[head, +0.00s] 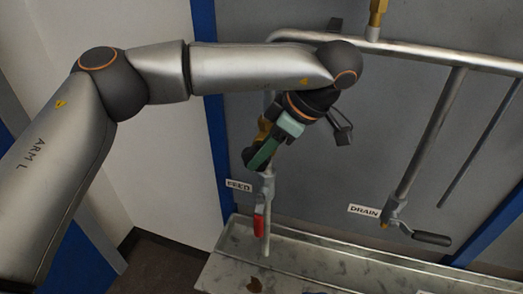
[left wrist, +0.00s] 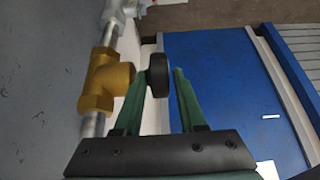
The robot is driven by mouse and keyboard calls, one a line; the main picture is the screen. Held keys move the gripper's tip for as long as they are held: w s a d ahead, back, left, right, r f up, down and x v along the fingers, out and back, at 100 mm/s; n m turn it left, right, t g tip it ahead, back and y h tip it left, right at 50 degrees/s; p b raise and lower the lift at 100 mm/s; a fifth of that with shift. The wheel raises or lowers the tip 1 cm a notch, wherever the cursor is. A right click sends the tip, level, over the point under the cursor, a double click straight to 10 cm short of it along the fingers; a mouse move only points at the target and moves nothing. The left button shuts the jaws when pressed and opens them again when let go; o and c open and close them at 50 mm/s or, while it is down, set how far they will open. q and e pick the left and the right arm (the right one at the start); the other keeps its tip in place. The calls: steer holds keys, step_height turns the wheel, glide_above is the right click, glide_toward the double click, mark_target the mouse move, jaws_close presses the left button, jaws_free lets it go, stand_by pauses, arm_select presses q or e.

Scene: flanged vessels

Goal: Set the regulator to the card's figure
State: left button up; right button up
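The regulator is a brass body (left wrist: 108,80) on a vertical pipe, with a round black knob (left wrist: 158,75) on its side, in the left wrist view. In the head view its brass (head: 264,129) is mostly hidden behind my left gripper (head: 257,160). In the left wrist view the green fingers of my left gripper (left wrist: 161,76) stand on either side of the knob. A narrow gap shows at the right finger; the left finger is very near or touching. I cannot read a card figure or a gauge. My right gripper is out of view.
Below the regulator is a red-handled valve (head: 260,222) beside the FEED label (head: 238,186). A black-levered valve (head: 430,238) is by the DRAIN label (head: 364,210). A metal trough (head: 228,262) runs below. Pipes (head: 430,135) and blue posts border the grey panel.

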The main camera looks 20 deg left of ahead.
arm_select(q)
steer(key=v, duration=1.2)
steer(key=shift+r, duration=0.25)
steer(key=shift+s+d+f, duration=0.1)
